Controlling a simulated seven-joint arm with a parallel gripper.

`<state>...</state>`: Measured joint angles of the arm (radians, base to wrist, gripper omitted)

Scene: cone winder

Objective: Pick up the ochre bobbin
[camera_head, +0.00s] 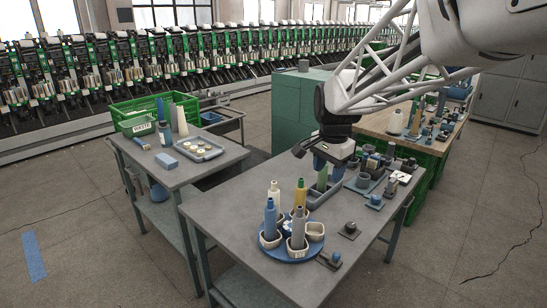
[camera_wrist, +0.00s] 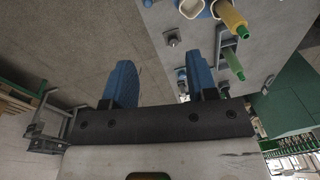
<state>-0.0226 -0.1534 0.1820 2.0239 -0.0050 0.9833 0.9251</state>
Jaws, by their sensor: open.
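The ochre bobbin (camera_head: 299,196) has a green tip and stands upright at the back right of a round blue tray (camera_head: 292,257). In the wrist view the ochre bobbin (camera_wrist: 231,17) shows at the top right, outside the span of the fingers. My gripper (camera_head: 327,163) is open, with blue fingers, above the table behind and right of the tray. In the wrist view nothing lies between the fingertips of my gripper (camera_wrist: 161,68). The lower part of the ochre bobbin is hidden in the head view by the grey bobbin.
A blue bobbin (camera_head: 270,219), a cream bobbin (camera_head: 274,193) and a grey bobbin (camera_head: 298,229) stand close around it in cups. A green bobbin (camera_head: 322,179) stands by a grey holder beneath my gripper. Small fixtures (camera_head: 350,229) sit right of the tray. The table's left part is clear.

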